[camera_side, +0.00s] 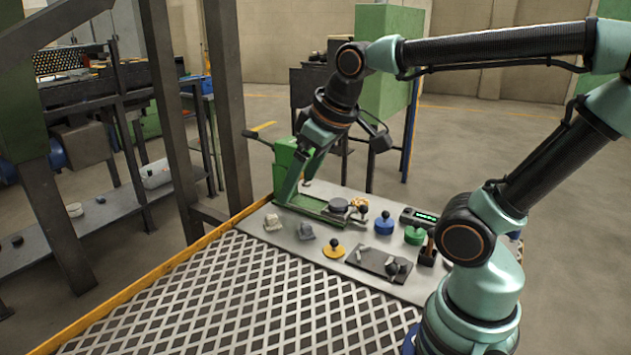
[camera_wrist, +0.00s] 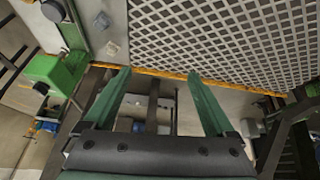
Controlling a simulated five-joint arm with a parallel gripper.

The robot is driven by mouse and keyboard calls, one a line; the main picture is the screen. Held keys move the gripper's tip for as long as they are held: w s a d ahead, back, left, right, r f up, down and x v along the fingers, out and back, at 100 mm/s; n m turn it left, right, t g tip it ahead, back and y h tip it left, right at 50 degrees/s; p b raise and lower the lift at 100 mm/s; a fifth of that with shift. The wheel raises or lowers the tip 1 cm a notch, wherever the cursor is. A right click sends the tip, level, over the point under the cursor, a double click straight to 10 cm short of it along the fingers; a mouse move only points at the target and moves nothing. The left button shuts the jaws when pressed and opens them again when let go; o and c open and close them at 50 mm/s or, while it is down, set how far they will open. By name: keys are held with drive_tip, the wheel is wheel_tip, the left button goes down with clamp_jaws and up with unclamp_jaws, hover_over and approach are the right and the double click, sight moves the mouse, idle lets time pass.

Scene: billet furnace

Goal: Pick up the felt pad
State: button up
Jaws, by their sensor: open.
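No thing in view is clearly a felt pad. The closest match is a flat dark grey disc (camera_side: 339,205) on the green bed of a hand-levered device in the side view. A dark round piece, perhaps the same disc, shows at the top left of the wrist view (camera_wrist: 52,11). My gripper (camera_wrist: 158,73) is open, with nothing between its fingers. In the wrist view it hangs by the table's yellow edge, off to one side of the disc. In the side view its fingertips overlap the green device and are hard to make out.
Two grey lumps (camera_side: 272,241) (camera_side: 305,232) lie near the device. Yellow (camera_side: 333,250), blue (camera_side: 384,226) and green (camera_side: 414,236) knobbed discs stand to the right. A dark plate (camera_side: 372,260) holds small parts. The grated tabletop (camera_side: 230,300) in front is bare.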

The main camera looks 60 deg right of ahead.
drive_tip(key=w+d+r+n+g, duration=0.1)
drive_tip(key=w+d+n+g, duration=0.2)
drive_tip(key=w, duration=0.5)
drive_tip(key=n+g, duration=0.2)
drive_tip(key=n, duration=0.5)
hover_over(273, 216)
wheel_tip(273, 216, down, 14)
drive_tip(key=f, duration=0.6)
drive_tip(key=shift+s+d+f, duration=0.15)
drive_tip(key=shift+s+f, duration=0.1)
drive_tip(key=shift+f, duration=0.1)
drive_tip(key=shift+w+f, duration=0.15)
drive_tip(key=shift+f, duration=1.2)
drive_tip(key=shift+w+f, duration=0.1)
drive_tip(key=shift+f, duration=1.25)
drive_tip(key=shift+c, duration=0.3)
clamp_jaws()
